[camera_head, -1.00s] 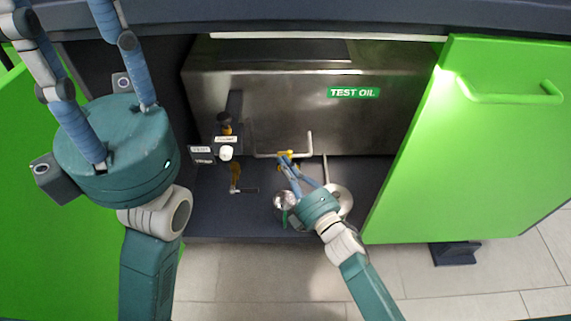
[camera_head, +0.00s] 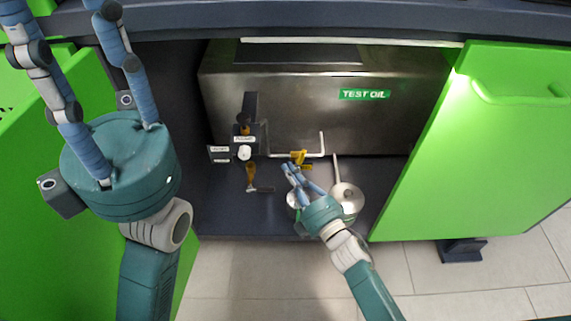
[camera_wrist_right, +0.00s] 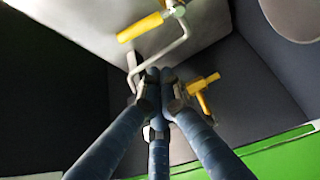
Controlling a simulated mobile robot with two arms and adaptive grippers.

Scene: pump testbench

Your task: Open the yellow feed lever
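A yellow valve lever (camera_head: 300,157) sits on the pale pipe in front of the steel tank. Another yellow-orange lever (camera_head: 251,172) hangs below the labelled fitting to its left. I cannot read which is the feed lever. The right wrist view shows a yellow lever (camera_wrist_right: 140,27) beside the bent pipe and a yellow handle (camera_wrist_right: 203,90) right of my fingers. My right gripper (camera_head: 290,168) is just below and left of the pipe valve. In the wrist view its fingertips (camera_wrist_right: 153,76) are close together with nothing seen between them. My left gripper (camera_head: 50,12) is raised at upper left, fingers spread, tips cut off.
The steel tank (camera_head: 290,105) bears a green TEST OIL label (camera_head: 364,94). A round metal vessel (camera_head: 347,198) stands beside my right gripper. The open green door (camera_head: 470,150) bounds the right side. Tiled floor (camera_head: 240,280) lies in front of the cabinet.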

